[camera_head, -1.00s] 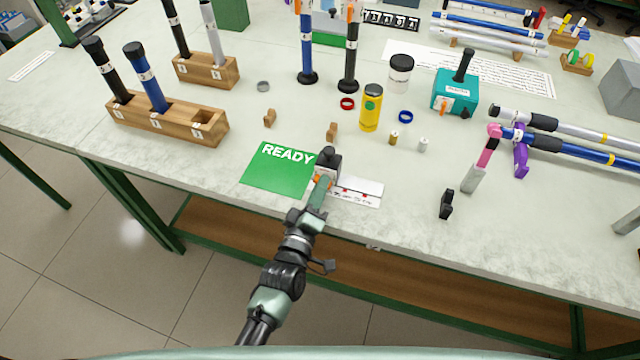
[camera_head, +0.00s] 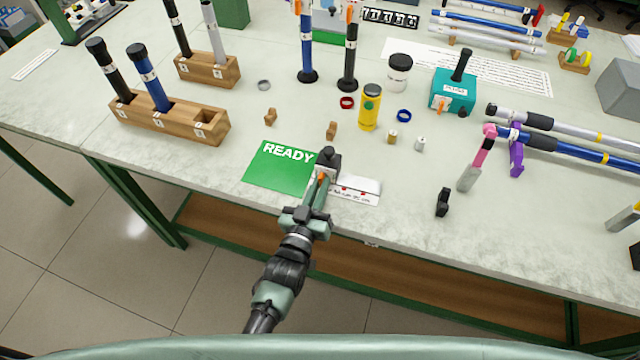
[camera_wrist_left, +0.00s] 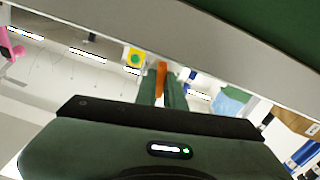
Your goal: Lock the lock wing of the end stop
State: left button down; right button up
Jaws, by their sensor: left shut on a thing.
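The end stop (camera_head: 328,158) is a small dark block with a grey body at the front of the workbench, by the right edge of the green READY mat (camera_head: 272,170). Its lock wing (camera_head: 322,175) is orange and points toward me. My left gripper (camera_head: 320,181) reaches in from the front edge and is shut on the lock wing. In the left wrist view the orange wing (camera_wrist_left: 161,80) stands between the two green fingers (camera_wrist_left: 160,92). The end stop's far side is hidden. My right gripper is not in view.
A white scale strip (camera_head: 358,190) lies right of the end stop. A black clip (camera_head: 443,202) and a pink-handled tool (camera_head: 480,158) are farther right. Wooden blocks, a yellow cylinder (camera_head: 369,107) and rod racks (camera_head: 165,120) stand behind. The front-right bench is mostly clear.

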pick_arm(q)
jog(key=shift+m, duration=1)
jog(key=c, duration=1.5)
grip_release()
jog(key=v, duration=0.7)
jog(key=shift+s+a+b, duration=0.15)
jog(key=shift+s+b, duration=0.2)
